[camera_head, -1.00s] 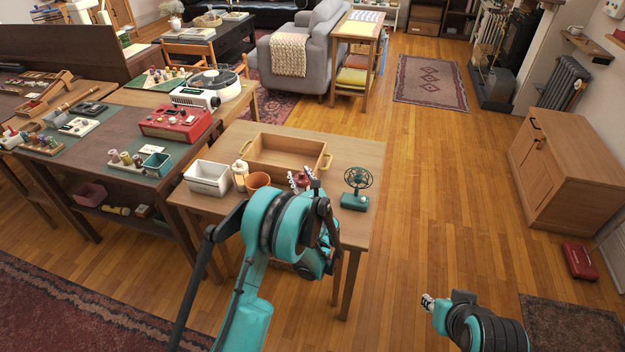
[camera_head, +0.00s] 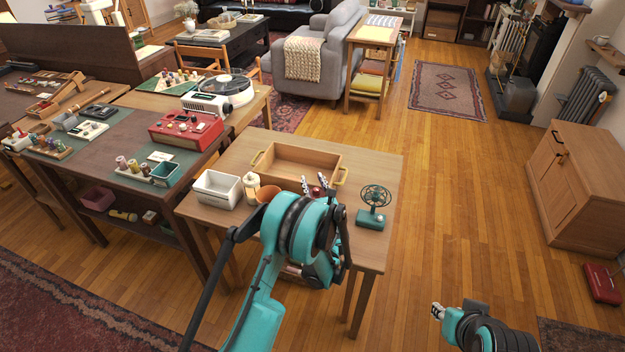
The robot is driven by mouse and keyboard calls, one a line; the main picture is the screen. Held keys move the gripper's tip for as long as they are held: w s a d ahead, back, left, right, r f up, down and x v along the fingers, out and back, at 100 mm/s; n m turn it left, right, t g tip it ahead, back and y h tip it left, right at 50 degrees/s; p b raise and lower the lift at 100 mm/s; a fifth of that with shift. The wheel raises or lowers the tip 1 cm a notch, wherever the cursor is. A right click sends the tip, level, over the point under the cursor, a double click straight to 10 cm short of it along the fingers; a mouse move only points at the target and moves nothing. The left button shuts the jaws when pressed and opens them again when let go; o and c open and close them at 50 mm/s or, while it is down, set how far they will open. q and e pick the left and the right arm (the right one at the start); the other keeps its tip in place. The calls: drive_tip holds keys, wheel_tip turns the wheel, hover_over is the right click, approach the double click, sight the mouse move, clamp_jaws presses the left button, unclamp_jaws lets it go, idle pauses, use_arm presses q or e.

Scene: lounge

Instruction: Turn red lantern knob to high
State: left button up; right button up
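A small red object (camera_head: 316,192), likely the red lantern, stands on the wooden table (camera_head: 378,160). Only bits of it show behind my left gripper; its knob is hidden. My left gripper (camera_head: 314,183) is over the table's front part, right in front of the red object. Its two fingers point away from me and look apart, with a gap between them. I cannot tell whether they touch the lantern. My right gripper (camera_head: 437,311) is low at the lower right, over the floor and away from the table. Its finger opening is too small to judge.
On the table are a wooden tray (camera_head: 335,160) with brass handles, a white bin (camera_head: 216,188), a cream bottle (camera_head: 251,187), an orange pot (camera_head: 267,194) and a teal fan (camera_head: 371,207) just right of my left gripper. A red radio-like box (camera_head: 186,130) sits on the left table.

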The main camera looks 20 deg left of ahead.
use_arm(q)
drive_tip(key=shift+s, duration=0.1)
drive_tip(key=shift+c, duration=0.6)
clamp_jaws()
drive_tip(key=shift+m+t+h, duration=0.3)
drive_tip(key=shift+m+h, duration=0.1)
drive_tip(key=shift+h, duration=0.2)
drive_tip(key=d+m+g+h, duration=0.1)
drive_tip(key=m+g+h, duration=0.2)
drive_tip(key=m+h, duration=0.3)
drive_tip(key=s+d+m+g+h, duration=0.1)
drive_tip(key=d+m+g+h, duration=0.1)
drive_tip(key=m+h, duration=0.5)
drive_tip(key=d+m+g+h, duration=0.2)
drive_tip(key=m+g+h, duration=0.3)
drive_tip(key=h, duration=0.7)
drive_tip(key=shift+s+d+m, duration=0.2)
drive_tip(key=shift+s+m, duration=0.2)
drive_tip(key=shift+m, duration=0.5)
drive_tip(key=shift+s+m+g+h, duration=0.1)
drive_tip(key=shift+m+g+h, duration=0.2)
drive_tip(key=shift+g+h, duration=0.1)
